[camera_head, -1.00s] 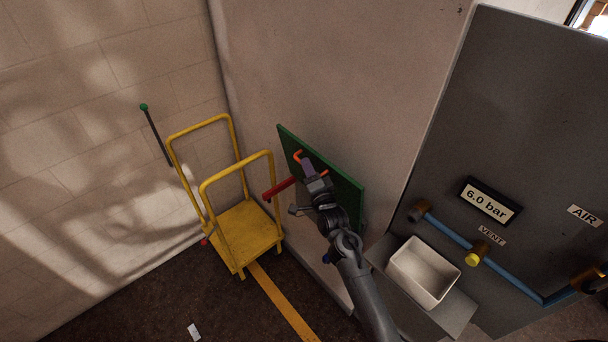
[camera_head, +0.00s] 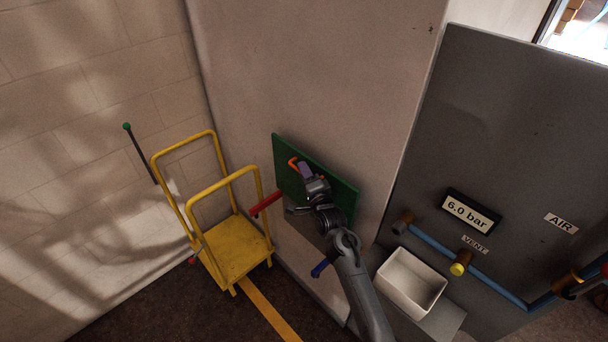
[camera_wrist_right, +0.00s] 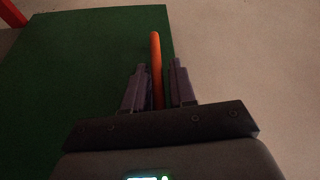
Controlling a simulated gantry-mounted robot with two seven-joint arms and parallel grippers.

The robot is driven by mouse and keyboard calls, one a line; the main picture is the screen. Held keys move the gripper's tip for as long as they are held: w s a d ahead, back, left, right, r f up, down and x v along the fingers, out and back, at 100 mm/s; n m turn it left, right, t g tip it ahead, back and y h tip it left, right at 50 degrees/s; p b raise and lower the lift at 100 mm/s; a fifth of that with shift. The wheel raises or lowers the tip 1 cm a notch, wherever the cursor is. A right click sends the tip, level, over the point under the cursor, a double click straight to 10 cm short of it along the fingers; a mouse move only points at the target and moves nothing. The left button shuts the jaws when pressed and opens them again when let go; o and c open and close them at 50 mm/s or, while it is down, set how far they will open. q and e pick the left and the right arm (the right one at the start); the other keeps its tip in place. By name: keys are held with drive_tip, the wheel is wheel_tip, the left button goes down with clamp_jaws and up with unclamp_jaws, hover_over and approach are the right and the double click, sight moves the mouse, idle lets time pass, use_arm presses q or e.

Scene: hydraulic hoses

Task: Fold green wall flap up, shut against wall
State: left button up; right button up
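The green flap (camera_head: 341,189) stands out from the pale wall in the head view, its face tilted. It also fills the left of the right wrist view (camera_wrist_right: 75,75). An orange handle (camera_head: 293,163) is on the flap. My right gripper (camera_head: 301,167) is at this handle, partly covering it and the flap's middle. In the right wrist view, its fingers (camera_wrist_right: 157,80) sit close on both sides of the orange handle (camera_wrist_right: 155,50), narrowly spaced and apparently shut on it. The flap's hinge and the contact surfaces are hidden. My left gripper is not in view.
A yellow cart (camera_head: 235,250) stands left of the flap. A red lever (camera_head: 266,203) and blue lever (camera_head: 322,267) stick out nearby. A white bin (camera_head: 411,282) and grey panel (camera_head: 500,130) with a blue pipe (camera_head: 437,238) are at right. Open wall lies above the flap.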

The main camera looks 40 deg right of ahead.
drive_tip(key=shift+o, duration=0.9)
drive_tip(key=shift+d, duration=0.1)
drive_tip(key=shift+s+a+f, duration=0.15)
drive_tip(key=shift+s+a, duration=0.15)
drive_tip(key=shift+s, duration=0.2)
drive_tip(key=v, duration=0.9)
drive_tip(key=shift+s+b, duration=0.35)
drive_tip(key=shift+b, duration=0.1)
